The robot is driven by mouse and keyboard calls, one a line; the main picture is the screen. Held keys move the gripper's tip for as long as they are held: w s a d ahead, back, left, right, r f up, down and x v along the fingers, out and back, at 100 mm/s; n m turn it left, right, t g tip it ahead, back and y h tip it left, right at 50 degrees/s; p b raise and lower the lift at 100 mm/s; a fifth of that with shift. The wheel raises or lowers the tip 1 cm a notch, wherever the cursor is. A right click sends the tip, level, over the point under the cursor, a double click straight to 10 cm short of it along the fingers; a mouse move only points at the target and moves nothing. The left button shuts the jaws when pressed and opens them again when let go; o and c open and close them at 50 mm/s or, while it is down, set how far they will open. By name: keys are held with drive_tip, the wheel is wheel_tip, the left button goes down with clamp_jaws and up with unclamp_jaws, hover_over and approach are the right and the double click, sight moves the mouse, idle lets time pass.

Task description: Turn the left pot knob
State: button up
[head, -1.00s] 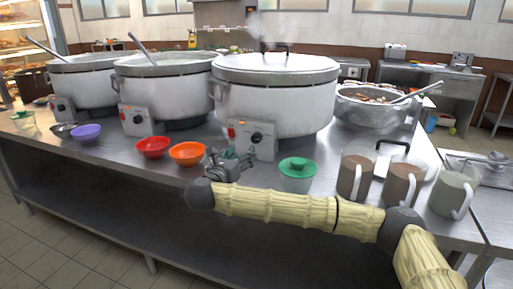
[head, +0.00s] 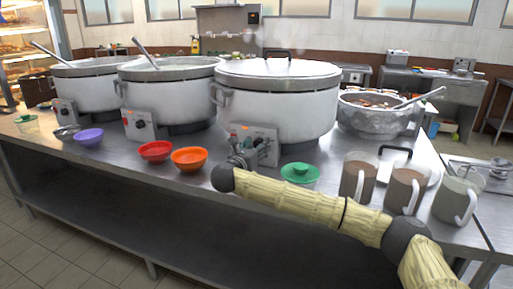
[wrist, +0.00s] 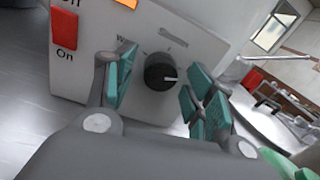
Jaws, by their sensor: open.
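Three white stockpots stand in a row on the steel counter: the left pot (head: 85,88), the middle pot (head: 170,95) and the lidded right pot (head: 280,105). The left pot's control box (head: 66,112) is far from my gripper. My gripper (head: 246,150) is at the right pot's control box (head: 268,147), hiding part of it. In the wrist view, that box's dark round knob (wrist: 160,72) sits between my open teal fingertips, its white mark pointing right. Contact with the knob cannot be told. A red switch (wrist: 64,28) lies left of the knob.
Orange (head: 189,160), red (head: 155,151) and purple (head: 89,138) bowls stand left of my gripper.

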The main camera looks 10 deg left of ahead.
drive_tip(key=shift+c, duration=0.3)
drive_tip(key=c, duration=0.9)
drive_tip(key=shift+c, duration=0.2)
drive_tip(key=shift+r+n+p, duration=0.2)
drive_tip(key=shift+n+p, duration=0.5)
drive_tip(key=shift+n, duration=0.4)
drive_tip(key=n+p, duration=0.2)
drive_tip(key=n, duration=0.2)
drive_tip(key=n+p, duration=0.2)
drive_tip(key=n, duration=0.2)
drive_tip(key=shift+d+f+n+y+p, duration=0.15)
drive_tip(key=shift+n+p, duration=0.35)
drive_tip(key=shift+n, duration=0.45)
drive_tip(key=shift+a+n+y+p, duration=0.15)
drive_tip(key=shift+n+p, duration=0.3)
drive_tip(key=shift+n, duration=0.5)
drive_tip(key=shift+d, duration=0.1)
